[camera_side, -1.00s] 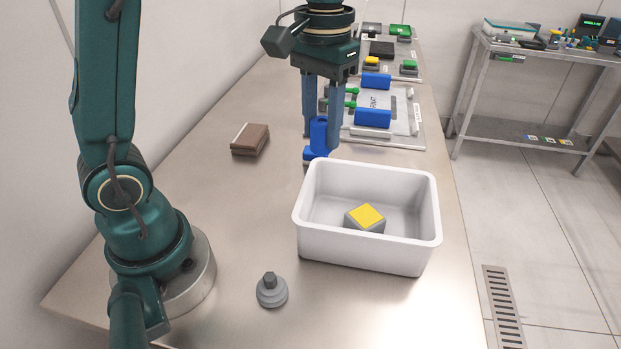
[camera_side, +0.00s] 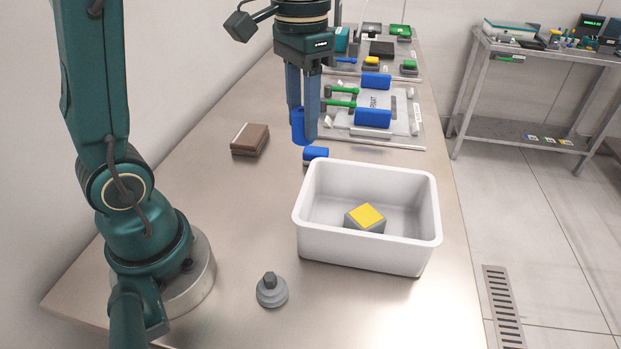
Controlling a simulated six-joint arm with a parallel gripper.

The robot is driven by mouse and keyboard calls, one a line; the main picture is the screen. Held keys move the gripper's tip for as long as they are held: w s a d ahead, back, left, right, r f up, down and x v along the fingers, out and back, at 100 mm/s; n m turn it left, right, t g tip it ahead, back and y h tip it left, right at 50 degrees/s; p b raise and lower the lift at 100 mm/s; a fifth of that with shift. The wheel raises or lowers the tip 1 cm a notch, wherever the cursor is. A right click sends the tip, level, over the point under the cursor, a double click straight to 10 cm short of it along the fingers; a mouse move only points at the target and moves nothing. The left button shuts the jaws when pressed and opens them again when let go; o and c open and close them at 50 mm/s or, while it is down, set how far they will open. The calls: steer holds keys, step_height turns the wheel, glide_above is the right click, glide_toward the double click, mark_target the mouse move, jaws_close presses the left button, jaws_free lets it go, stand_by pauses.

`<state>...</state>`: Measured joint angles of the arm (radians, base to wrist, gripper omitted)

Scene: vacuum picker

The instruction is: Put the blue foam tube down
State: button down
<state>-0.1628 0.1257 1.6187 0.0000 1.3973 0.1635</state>
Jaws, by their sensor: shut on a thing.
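The blue foam tube (camera_side: 299,127) is between the fingertips of my gripper (camera_side: 304,124). My gripper is shut on it, and one finger hides part of it. The tube is upright or nearly so, and appears to be above the table, left of and behind the white bin (camera_side: 307,222). I cannot tell its exact height. A short blue piece on a grey base (camera_side: 316,153) sits on the table just behind the bin, close to the tube in the picture.
A grey block with a yellow top (camera_side: 367,217) lies in the bin. A brown block (camera_side: 250,140) is at left and a grey stepped knob (camera_side: 271,290) in front. A tray (camera_side: 403,125) with blue and green parts lies behind. The table left of the bin is mostly clear.

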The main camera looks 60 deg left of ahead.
steer(key=shift+w+m, duration=0.25)
steer(key=shift+m, duration=0.05)
steer(key=w+a+f, duration=0.2)
steer(key=a, duration=0.4)
steer(key=w+a+f, duration=0.2)
steer(key=a+f, duration=0.1)
steer(key=a, duration=0.2)
steer(key=w+d+f, duration=0.4)
steer(key=d, duration=0.1)
steer(key=w+d+f, duration=0.2)
steer(key=d, duration=0.1)
steer(key=shift+d, duration=0.1)
steer(key=shift+w+d+f, duration=0.3)
steer(key=shift+d+f, duration=0.05)
steer(key=shift+f, duration=2)
